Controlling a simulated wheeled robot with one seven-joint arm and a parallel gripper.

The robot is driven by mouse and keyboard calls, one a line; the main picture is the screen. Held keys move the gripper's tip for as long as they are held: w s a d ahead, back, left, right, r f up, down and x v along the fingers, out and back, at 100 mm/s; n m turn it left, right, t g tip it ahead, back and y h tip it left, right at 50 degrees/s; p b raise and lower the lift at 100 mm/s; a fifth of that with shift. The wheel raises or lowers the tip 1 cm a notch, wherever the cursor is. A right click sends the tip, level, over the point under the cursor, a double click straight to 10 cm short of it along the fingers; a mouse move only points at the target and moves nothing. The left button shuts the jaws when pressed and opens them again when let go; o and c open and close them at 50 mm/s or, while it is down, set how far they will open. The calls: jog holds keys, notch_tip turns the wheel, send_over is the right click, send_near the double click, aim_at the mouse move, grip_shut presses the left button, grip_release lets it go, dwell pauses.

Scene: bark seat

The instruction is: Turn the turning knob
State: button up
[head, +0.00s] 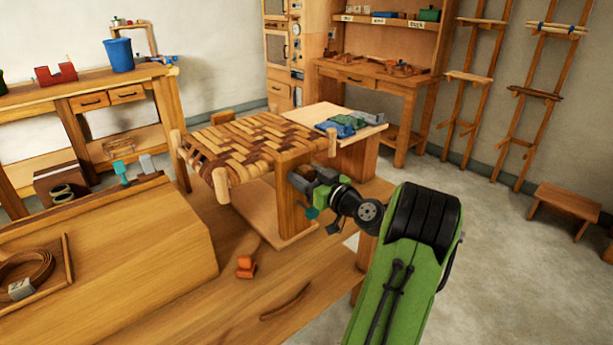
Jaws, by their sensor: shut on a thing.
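A stool frame with a woven bark seat (245,143) stands on the wooden workbench (215,315). My gripper (304,193) reaches in from the right, low beside the thick wooden post (294,205) under the seat's near right part. The jaws are shut on a small part there, which I take to be the turning knob. A bit of teal (312,213) shows just below the jaws. The gripper and wrist hide most of the part, so its shape and angle cannot be told. Another teal T-shaped handle (122,172) stands at the left, apart from my gripper.
A large wooden block (110,240) and a tray with a coiled strap (25,275) fill the left. A small orange object (245,267) and a curved strip (286,303) lie on the bench. Folded cloths (345,125) lie behind the seat.

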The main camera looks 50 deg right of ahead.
jog(key=shift+f, duration=0.2)
jog(key=o, duration=1)
jog(key=shift+r, duration=0.1)
jog(key=v, duration=1.5)
jog(key=shift+s+p, duration=0.35)
jog(key=shift+s, duration=0.05)
jog(key=shift+a, duration=0.1)
